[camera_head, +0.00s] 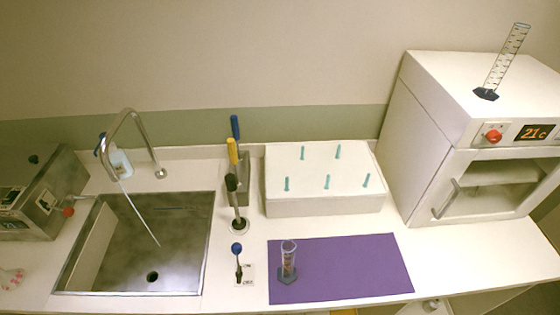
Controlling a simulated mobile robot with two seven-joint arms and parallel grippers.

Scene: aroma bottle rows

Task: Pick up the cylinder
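A small clear graduated cylinder (288,258) with a dark base stands upright on a purple mat (350,266) at the front of the counter. A taller clear graduated cylinder (507,58) with black marks and a dark base stands on top of the white oven (430,84) at the right. Neither of my grippers shows in the head view, and nothing is holding either cylinder.
A white block (322,205) with several teal pegs stands behind the mat. A sink (135,250) with a curved faucet (132,125) is at the left. Tall-handled tools (237,170) and a small blue-topped item (238,262) stand between. The mat's right part is clear.

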